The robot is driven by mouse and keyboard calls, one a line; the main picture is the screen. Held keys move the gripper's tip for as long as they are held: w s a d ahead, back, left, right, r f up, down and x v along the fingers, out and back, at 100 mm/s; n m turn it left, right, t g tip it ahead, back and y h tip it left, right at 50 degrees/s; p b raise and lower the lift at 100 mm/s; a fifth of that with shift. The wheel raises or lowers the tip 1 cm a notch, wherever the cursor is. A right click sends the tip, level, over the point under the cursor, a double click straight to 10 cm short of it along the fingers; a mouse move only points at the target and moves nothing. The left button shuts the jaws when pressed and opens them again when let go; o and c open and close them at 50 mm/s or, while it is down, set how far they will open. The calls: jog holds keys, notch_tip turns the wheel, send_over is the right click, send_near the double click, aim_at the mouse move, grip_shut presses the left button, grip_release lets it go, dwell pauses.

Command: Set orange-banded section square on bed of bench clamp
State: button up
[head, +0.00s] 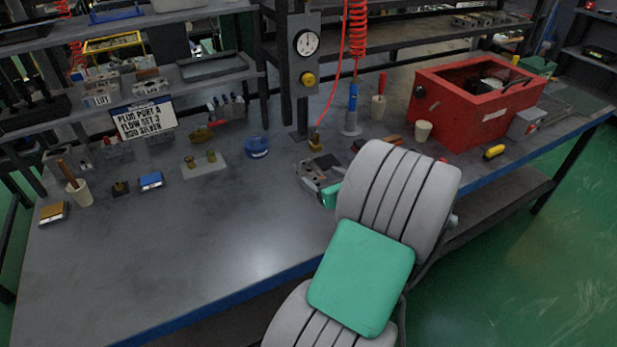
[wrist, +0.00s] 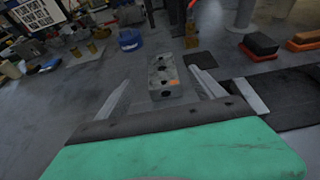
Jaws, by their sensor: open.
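A grey block with dark round ports and an orange mark (wrist: 168,82), which looks like the orange-banded section, lies on the bench in the wrist view. My gripper (wrist: 159,76) is open, with one finger on each side of the block. I cannot tell whether either finger touches it. In the head view my arm hides much of this area, and the green part of my gripper (head: 331,195) shows beside grey shapes. I cannot pick out the bench clamp or its bed with certainty.
A dark flat plate (wrist: 285,95) lies right of the block, with a black-topped orange piece (wrist: 261,45) behind it. A blue round container (head: 256,147) and a red box (head: 475,100) stand on the bench. The bench's front left is clear.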

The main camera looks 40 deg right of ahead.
aim_at(310, 171)
jog(key=x, duration=0.7)
jog(key=shift+w+d+f, duration=0.15)
jog(key=shift+w+f, duration=0.05)
jog(key=shift+f, duration=0.3)
grip_shut()
jog(key=shift+r, duration=0.15)
